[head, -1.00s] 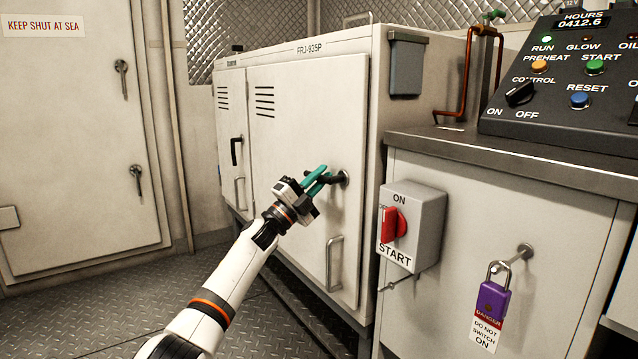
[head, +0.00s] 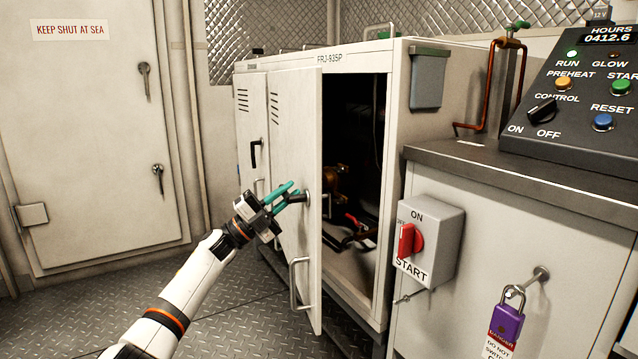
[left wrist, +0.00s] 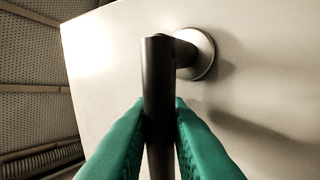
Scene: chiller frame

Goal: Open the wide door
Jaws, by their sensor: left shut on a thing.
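The wide door (head: 293,150) of the white cabinet stands partly open, swung out from its right edge toward me, with its hinge side at the left. My left gripper (head: 287,197) is shut on the door's dark lever handle (head: 300,197). In the left wrist view, the green fingers (left wrist: 160,135) sit on both sides of the handle (left wrist: 158,80), which joins a round metal rose (left wrist: 200,54) on the door. The cabinet's dark inside (head: 350,130) shows pipes and a red-handled valve (head: 356,222). My right gripper is not in view.
A narrow door (head: 253,130) with its own handle is shut at the left of the cabinet. A grey switch box (head: 436,240) with a red knob and a purple padlock (head: 507,322) are on the right unit. Tread-plate floor (head: 235,310) is clear in front.

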